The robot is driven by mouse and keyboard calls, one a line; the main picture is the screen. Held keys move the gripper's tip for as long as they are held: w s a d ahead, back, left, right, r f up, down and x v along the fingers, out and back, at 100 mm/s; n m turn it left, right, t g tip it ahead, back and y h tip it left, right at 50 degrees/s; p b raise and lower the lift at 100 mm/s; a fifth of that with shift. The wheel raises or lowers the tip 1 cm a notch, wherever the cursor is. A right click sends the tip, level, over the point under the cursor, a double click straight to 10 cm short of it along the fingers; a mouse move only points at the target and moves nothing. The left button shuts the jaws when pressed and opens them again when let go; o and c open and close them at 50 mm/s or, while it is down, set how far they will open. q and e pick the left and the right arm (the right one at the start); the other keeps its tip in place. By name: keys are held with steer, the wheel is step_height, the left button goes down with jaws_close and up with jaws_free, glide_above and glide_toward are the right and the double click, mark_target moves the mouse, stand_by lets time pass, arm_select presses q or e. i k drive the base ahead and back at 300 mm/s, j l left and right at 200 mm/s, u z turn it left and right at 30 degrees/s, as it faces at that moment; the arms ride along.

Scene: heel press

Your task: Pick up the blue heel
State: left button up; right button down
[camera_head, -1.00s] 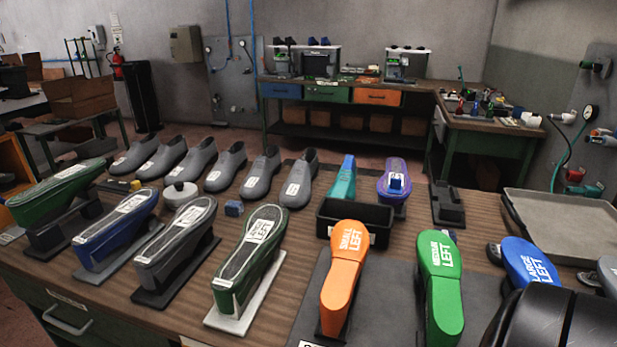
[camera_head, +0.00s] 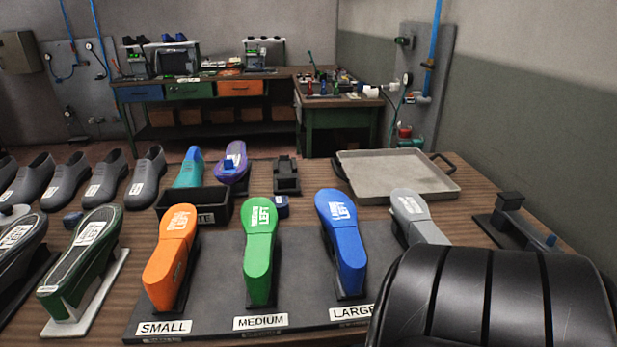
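Several blue things show, and I cannot tell which one is the heel. A small blue block (camera_head: 229,165) sits on a purple shoe form (camera_head: 232,179) at the back middle. Another small blue block (camera_head: 281,207) lies behind the green and blue forms, partly hidden. A third small blue block (camera_head: 72,219) lies at the left behind the dark green form. A large blue form marked LARGE LEFT (camera_head: 343,235) stands tilted on its stand on the grey mat. Neither of my grippers is in view.
A green form (camera_head: 260,250) and an orange form (camera_head: 171,258) share the grey mat (camera_head: 215,290). A black bin (camera_head: 193,205) stands behind the orange form. A grey form (camera_head: 418,216) stands right of the blue one. An empty grey tray (camera_head: 395,175) lies at the back right.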

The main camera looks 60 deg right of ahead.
mark_target(280, 202)
steer(key=z, duration=1.6)
